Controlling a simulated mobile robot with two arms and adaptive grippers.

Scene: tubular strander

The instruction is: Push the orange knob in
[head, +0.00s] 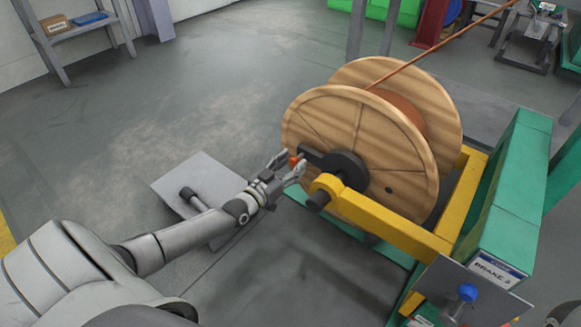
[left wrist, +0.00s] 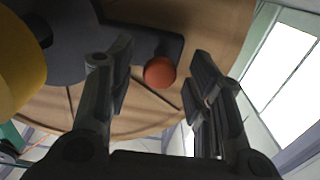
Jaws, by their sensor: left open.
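The orange knob (head: 294,160) sits at the end of a dark arm on the near face of the wooden reel (head: 300,118). In the left wrist view the orange knob (left wrist: 160,72) shows as a round ball between the two fingers, a little beyond their tips. My left gripper (head: 286,164) is open around the line to the knob, with a finger to either side in the picture. Whether a finger touches the knob I cannot tell. The dark hub (head: 347,172) is beside the knob. My right gripper is not in view.
A yellow arm (head: 385,218) with a dark shaft end is just right of my gripper. A green housing labelled BRAKE (head: 510,195) and a blue knob (head: 467,292) are at the right. A grey plate (head: 185,180) lies below my arm. Floor at left is clear.

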